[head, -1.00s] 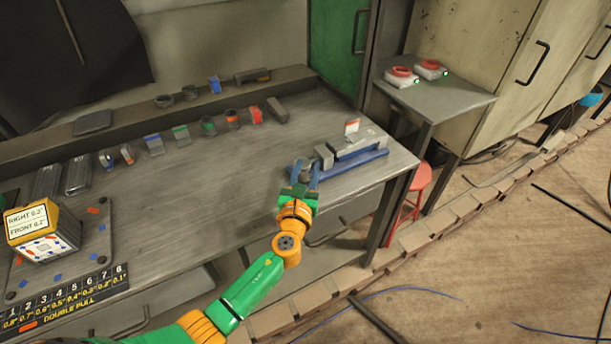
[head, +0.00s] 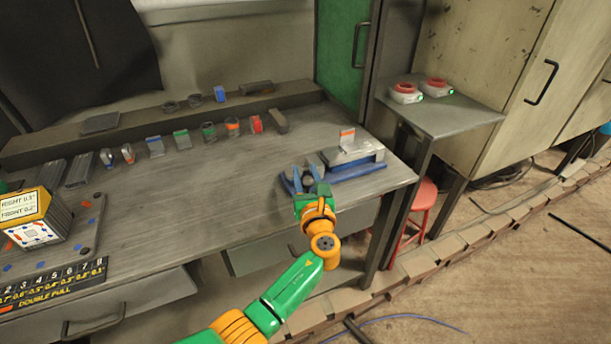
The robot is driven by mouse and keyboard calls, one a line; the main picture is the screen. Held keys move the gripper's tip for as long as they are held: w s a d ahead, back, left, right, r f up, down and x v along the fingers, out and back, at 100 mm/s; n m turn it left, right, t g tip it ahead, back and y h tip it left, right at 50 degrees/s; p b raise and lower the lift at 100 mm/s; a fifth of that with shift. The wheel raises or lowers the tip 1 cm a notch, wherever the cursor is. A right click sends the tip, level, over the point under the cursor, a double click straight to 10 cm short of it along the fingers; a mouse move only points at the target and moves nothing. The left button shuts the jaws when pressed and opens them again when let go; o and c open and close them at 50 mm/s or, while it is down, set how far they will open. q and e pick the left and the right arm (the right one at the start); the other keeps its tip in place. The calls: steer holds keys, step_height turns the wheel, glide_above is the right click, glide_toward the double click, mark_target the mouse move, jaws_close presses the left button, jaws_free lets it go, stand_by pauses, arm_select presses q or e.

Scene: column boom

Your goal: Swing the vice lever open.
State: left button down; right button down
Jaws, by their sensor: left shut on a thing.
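The vice (head: 352,168) sits near the right end of the workbench, with a blue base, grey jaws and an upright white-and-orange tag. My left gripper (head: 305,178) reaches in from the front, at the vice's left end. Its blue fingers are around a small dark grey part there, which I take to be the vice lever (head: 308,181). The fingers and wrist hide most of it, so its exact angle is unclear. My right gripper is not in view.
The workbench (head: 215,210) holds a row of small blocks and cups along its back and a yellow display box (head: 35,218) at left. A side table (head: 440,112) with two red-topped devices and a red stool (head: 417,208) stand at right. The bench middle is clear.

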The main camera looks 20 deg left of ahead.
mark_target(310, 187)
arm_select(q)
steer(key=c, duration=0.7)
jaws_free()
steer(key=shift+o, duration=1)
steer(key=shift+w, duration=0.15)
steer(key=v, duration=0.7)
steer(key=shift+d, duration=0.15)
